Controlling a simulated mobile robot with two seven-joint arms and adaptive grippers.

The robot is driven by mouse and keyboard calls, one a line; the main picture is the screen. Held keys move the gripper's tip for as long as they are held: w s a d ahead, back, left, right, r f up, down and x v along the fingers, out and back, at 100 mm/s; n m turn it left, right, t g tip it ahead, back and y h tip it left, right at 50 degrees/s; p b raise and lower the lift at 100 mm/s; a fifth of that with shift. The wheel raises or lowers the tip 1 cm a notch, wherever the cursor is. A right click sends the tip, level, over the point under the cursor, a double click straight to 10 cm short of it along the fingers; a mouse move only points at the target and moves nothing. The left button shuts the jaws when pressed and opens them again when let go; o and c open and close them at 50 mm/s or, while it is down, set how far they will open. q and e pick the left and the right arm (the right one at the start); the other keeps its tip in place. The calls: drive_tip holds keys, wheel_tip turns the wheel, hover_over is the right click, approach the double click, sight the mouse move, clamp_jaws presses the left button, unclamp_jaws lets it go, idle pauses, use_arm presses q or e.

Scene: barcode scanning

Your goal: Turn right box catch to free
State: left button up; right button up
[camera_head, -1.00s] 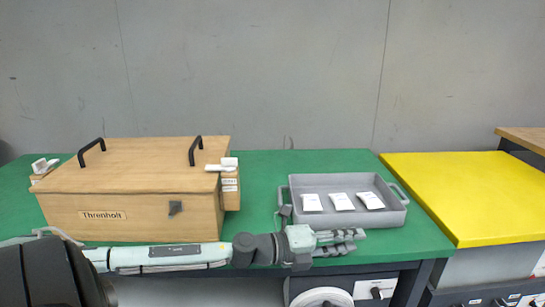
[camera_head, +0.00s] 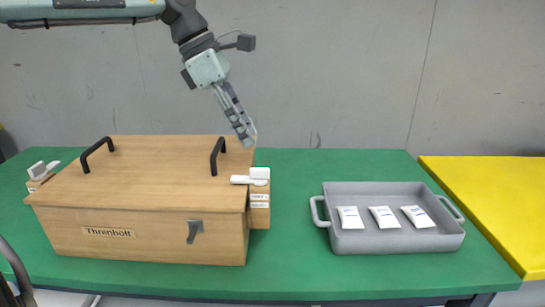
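The wooden box (camera_head: 150,165), labelled Threnholt, stands on the green table with its lid down. The right box catch (camera_head: 252,177), a white lever on a wooden block, sits at the box's right side near the lid edge. Its lever points left over the lid edge. My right gripper is not in view.
Two black handles (camera_head: 97,152) stand up from the lid. A dark grey latch (camera_head: 194,231) is on the box front. A grey tray (camera_head: 388,243) with three white packets stands to the right. A yellow surface (camera_head: 490,200) lies beyond. The green table between box and tray is clear.

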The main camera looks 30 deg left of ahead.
sight(259, 168)
use_arm(q)
drive_tip(key=shift+m+g, duration=0.3)
drive_tip(key=x, duration=0.5)
drive_tip(key=s+x, duration=0.1)
drive_tip(key=x, duration=0.1)
drive_tip(key=shift+f, duration=0.3)
clamp_jaws()
